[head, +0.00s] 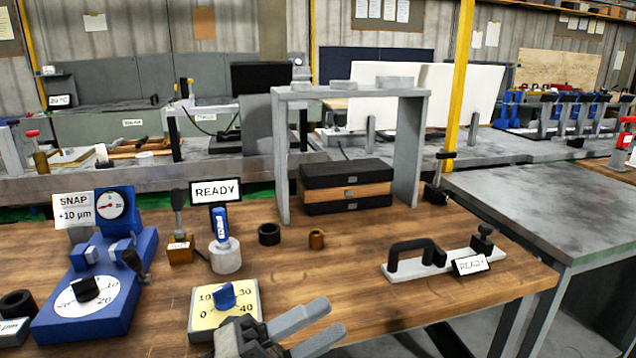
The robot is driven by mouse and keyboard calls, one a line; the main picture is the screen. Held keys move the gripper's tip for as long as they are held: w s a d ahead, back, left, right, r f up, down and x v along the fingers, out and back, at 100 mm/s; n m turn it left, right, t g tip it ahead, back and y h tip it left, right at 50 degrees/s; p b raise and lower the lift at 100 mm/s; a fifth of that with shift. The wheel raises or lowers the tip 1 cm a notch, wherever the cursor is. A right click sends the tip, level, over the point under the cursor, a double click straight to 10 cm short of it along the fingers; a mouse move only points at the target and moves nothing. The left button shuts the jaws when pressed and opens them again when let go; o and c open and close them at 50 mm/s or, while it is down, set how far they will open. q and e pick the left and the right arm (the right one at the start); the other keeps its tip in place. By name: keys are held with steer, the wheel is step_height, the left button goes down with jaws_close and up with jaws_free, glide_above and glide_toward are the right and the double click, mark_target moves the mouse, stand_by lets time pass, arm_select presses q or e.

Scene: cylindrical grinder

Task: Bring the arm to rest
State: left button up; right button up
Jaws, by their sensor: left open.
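My left gripper (333,318) is at the bottom middle of the head view, by the front edge of the wooden bench (345,263). Its two grey fingers point to the upper right, with a gap between them and nothing in it. The gripper is just right of the yellow dial plate (250,300) and overlaps its lower right corner in the picture. The rest of the left arm is cut off below the frame. My right gripper does not show.
A blue gauge block (125,293) stands at the left. A grey arch (410,150) stands over black and wooden boxes (345,195). Two small rings, one black (269,234) and one brown (317,239), lie in front. A black-handled plate (440,265) lies at the right. Bare wood lies between them.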

arm_select(q)
steer(key=a+f+n+t+y, duration=0.5)
steer(key=f+n+y, duration=0.2)
steer(key=n, duration=0.5)
steer(key=a+f+n+t+y, duration=0.5)
steer(key=f+n+y, duration=0.25)
steer(key=n, duration=0.45)
steer(key=s+a+f+n+g+y, duration=0.4)
steer(key=s+f+n+g, duration=0.2)
steer(key=s+f, duration=0.4)
step_height(320, 180, down, 3)
steer(key=shift+f+n, duration=0.15)
steer(key=shift+n, duration=0.55)
steer(key=shift+c, duration=0.9)
steer(key=shift+d, duration=0.15)
